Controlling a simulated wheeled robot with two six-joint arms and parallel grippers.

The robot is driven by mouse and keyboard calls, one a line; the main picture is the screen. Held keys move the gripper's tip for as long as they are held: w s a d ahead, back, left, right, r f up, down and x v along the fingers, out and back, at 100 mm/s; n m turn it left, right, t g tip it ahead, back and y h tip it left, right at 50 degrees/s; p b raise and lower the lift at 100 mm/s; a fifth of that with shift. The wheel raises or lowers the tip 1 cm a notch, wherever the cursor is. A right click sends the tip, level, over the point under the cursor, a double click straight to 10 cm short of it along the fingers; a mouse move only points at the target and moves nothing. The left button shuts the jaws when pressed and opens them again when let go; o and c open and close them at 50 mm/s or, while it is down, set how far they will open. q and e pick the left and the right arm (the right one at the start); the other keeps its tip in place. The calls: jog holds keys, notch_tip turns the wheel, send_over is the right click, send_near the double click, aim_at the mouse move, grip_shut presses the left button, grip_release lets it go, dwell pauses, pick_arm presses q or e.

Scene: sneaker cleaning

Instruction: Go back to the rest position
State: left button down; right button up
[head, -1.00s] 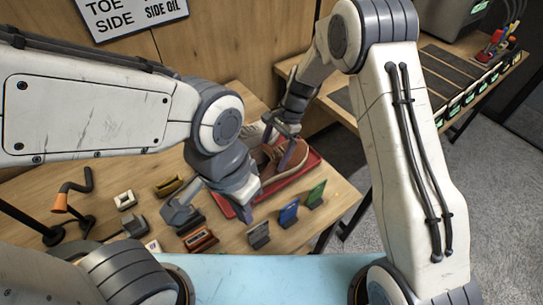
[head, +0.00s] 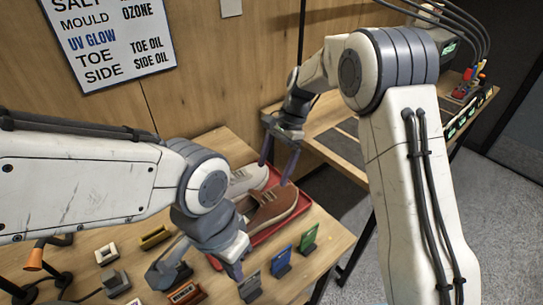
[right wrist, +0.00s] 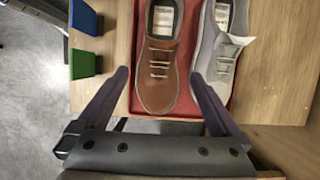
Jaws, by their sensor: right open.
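My right gripper (head: 277,167) is open and empty, above and behind the shoes in the head view. Its two fingers (right wrist: 160,80) are spread wide in the right wrist view, with nothing between them. A brown shoe (head: 270,208) and a grey-white shoe (head: 246,180) lie side by side on a red tray (head: 301,204). The right wrist view also shows the brown shoe (right wrist: 158,85) and the grey-white shoe (right wrist: 222,60). My left gripper (head: 205,268) hangs low over the table, left of the brown shoe. Its jaw gap is not clear.
Green (head: 309,238), blue (head: 281,262) and grey (head: 250,287) blocks stand along the table's front right edge. Several small items and an orange-tipped lamp-like thing (head: 36,258) are at the left. A side bench (head: 345,125) stands behind the right arm.

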jog(key=s+d+n+t+h, duration=0.45)
jog(key=s+d+n, duration=0.65)
jog(key=s+d, duration=0.45)
jog(key=s+a+r+n+g+y, duration=0.1)
jog(key=s+a+r+n, duration=0.1)
jog(key=s+a, duration=0.4)
jog(key=s+a+r+n+g+y, duration=0.1)
jog(key=s+a+r+n, duration=0.2)
jog(key=s+a+n, duration=0.2)
jog(key=s+a, duration=0.2)
jog(key=a, duration=0.1)
jog(key=shift+s+a, duration=0.25)
jog(key=shift+a, duration=0.05)
